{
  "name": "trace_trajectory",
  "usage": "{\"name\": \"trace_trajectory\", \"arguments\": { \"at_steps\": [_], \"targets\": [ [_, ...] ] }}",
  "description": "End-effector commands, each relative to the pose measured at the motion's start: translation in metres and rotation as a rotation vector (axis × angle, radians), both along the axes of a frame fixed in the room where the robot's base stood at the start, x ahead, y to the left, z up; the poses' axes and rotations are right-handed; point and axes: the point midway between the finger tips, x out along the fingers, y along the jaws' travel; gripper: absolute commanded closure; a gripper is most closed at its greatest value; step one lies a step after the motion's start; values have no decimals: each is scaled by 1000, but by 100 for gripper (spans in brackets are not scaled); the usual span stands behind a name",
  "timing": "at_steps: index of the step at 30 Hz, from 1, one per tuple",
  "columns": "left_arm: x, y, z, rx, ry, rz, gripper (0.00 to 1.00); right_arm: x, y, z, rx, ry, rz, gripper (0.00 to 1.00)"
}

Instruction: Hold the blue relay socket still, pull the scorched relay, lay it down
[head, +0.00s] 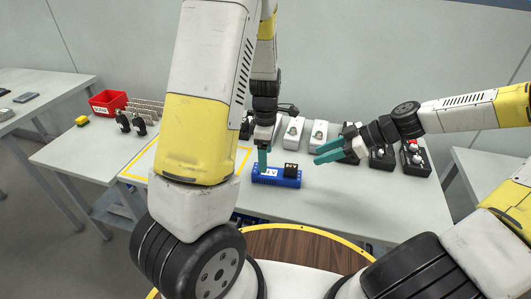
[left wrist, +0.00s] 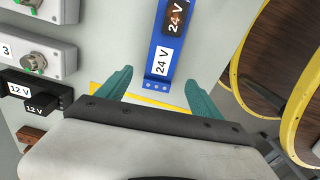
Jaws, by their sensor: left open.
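The blue relay socket (head: 272,181) lies on the bench in front of me, with a white 24 V label. The dark, brown-marked relay (head: 291,170) sits in its right part in the head view. In the left wrist view the socket (left wrist: 160,62) runs away from the fingers, and the relay (left wrist: 174,17), also labelled 24 V, shows at the top edge. My left gripper (left wrist: 156,77) is open, its fingers on either side of the socket's near end, apart from it in the picture. My right gripper (head: 316,153) is open and empty, above and right of the socket.
A red bin (head: 107,102) stands at the bench's far left, near a yellow block (head: 82,120). White units (head: 318,134) and black units line the back. A 12 V black socket (left wrist: 38,96) shows beside my left gripper. The bench right of the blue socket is clear.

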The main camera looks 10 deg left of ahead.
Motion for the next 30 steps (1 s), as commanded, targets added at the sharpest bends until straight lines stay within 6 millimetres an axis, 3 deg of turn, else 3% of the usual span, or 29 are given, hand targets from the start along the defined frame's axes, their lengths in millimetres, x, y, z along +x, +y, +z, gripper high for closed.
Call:
{"name": "trace_trajectory", "arguments": {
  "at_steps": [12,25,26,30],
  "targets": [
    [-1,1,-59,0,2,0,25,0,0,0,0,0,0,64],
    [0,0,-71,-1,-1,-2,25,0,0,0,0,0,0,64],
    [0,0,-71,-1,-1,-2,26,0,0,0,0,0,0,64],
    [0,0,-71,-1,-1,-3,54,0,0,0,0,0,0,64]
  ]
}}
